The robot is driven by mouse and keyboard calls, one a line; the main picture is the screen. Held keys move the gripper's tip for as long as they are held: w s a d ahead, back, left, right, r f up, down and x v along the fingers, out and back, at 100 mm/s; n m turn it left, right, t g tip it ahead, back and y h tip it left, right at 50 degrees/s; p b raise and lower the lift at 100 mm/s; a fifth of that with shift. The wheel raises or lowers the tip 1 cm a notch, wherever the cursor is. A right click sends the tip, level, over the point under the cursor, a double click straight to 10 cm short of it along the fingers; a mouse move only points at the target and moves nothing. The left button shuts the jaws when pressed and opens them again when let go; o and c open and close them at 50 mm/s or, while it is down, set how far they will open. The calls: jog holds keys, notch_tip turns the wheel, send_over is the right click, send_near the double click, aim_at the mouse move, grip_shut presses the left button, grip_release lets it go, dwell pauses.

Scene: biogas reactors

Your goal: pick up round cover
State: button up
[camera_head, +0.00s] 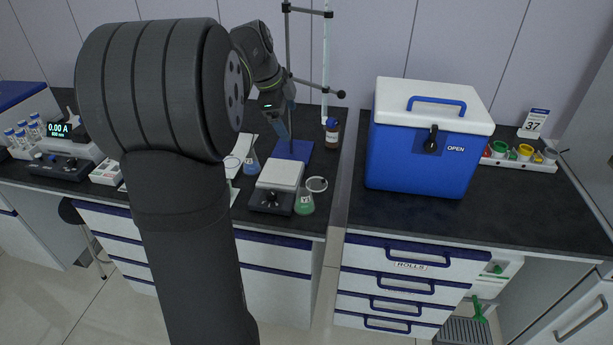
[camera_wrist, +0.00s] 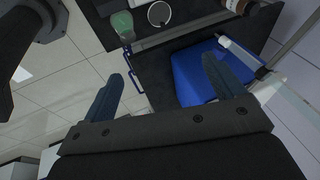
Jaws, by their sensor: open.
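A small pale disc with a light rim, which looks like the round cover (camera_head: 317,184), lies on the dark bench near its front right corner, beside a flask of green liquid. It also shows near the top edge of the wrist view (camera_wrist: 159,13). My gripper (camera_head: 287,122) is above the bench by the stand, up and to the left of the cover in the head view. In the wrist view my gripper (camera_wrist: 164,70) has its two dark blue fingers wide apart with nothing between them. The cover is beyond the fingertips, apart from them.
The green flask (camera_head: 304,203) stands next to a balance (camera_head: 272,198). A stand with a blue base (camera_head: 292,150) and a brown bottle (camera_head: 332,133) are behind. A blue cooler box (camera_head: 415,155) with white lid stands on the right bench, across a gap.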

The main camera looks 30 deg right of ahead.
jog(key=w+d+f+n+g, duration=0.3)
jog(key=w+d+f, duration=0.25)
jog(key=f, duration=0.45)
send_near(317, 183)
jog(key=shift+d+f, duration=0.8)
jog(key=shift+f, duration=0.1)
jog(key=shift+a+x, duration=0.15)
jog(key=shift+x, duration=1.15)
jog(key=shift+a+x, duration=0.2)
jog(key=shift+x, duration=1.05)
jog(key=shift+s, duration=0.2)
jog(key=c, duration=1.1)
